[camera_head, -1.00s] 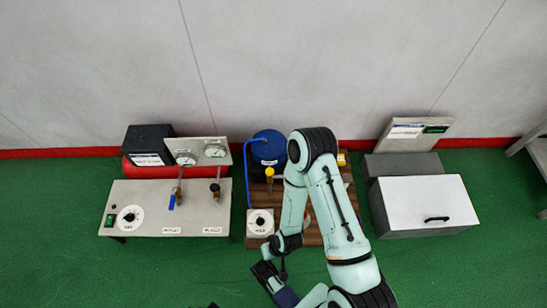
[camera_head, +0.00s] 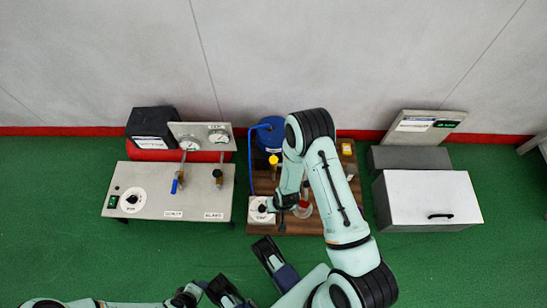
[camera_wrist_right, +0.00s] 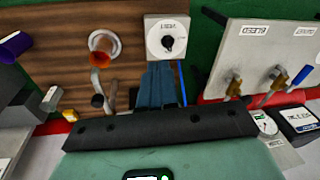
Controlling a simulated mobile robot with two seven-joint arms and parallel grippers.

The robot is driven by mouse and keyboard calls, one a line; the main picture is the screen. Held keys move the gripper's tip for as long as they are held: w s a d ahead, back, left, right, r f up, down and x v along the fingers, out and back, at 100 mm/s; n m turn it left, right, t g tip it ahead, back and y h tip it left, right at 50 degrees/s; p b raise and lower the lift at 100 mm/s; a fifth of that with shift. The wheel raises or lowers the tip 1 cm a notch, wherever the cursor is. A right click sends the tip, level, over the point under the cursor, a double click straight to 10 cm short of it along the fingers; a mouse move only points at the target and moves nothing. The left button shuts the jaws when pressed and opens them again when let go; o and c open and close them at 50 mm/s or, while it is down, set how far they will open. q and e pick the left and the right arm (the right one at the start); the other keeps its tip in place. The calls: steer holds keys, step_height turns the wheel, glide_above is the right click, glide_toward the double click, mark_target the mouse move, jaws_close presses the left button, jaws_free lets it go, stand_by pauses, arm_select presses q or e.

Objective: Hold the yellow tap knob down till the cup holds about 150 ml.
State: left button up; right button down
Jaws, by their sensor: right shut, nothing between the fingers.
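The yellow tap knob (camera_head: 273,160) stands upright in front of the blue tank (camera_head: 269,134); in the right wrist view it is not seen. A round vessel with a red-orange inside, probably the cup (camera_head: 304,210), sits on the wooden board and shows in the right wrist view (camera_wrist_right: 102,48). Its fill level cannot be read. My right gripper (camera_head: 267,208) is shut and empty beside the white dial box (camera_head: 257,215); its fingertips (camera_wrist_right: 162,64) point at that box (camera_wrist_right: 152,25). Contact is unclear. My left gripper (camera_head: 222,289) is low in view, its jaws unclear.
A metal bench (camera_head: 143,205) with gauges and a blue-handled valve (camera_head: 176,183) stands to the left. A light-topped box (camera_head: 430,198) stands to the right. A purple cup-like thing (camera_wrist_right: 14,46) shows in the right wrist view. Green floor (camera_head: 60,230) lies open at the left.

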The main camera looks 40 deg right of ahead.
mark_target(273, 159)
steer(key=w+d+r+h, duration=0.1)
steer(key=w+d+r, duration=0.1)
steer(key=w+d, duration=0.2)
steer(key=w+d+r+m+h, duration=0.1)
steer(key=w+d, duration=0.3)
steer(key=w, duration=0.4)
steer(key=w+d+r+m+t+h, duration=0.1)
steer(key=w+d+r, duration=0.3)
steer(key=w+d, duration=0.1)
steer(key=shift+w, duration=0.45)
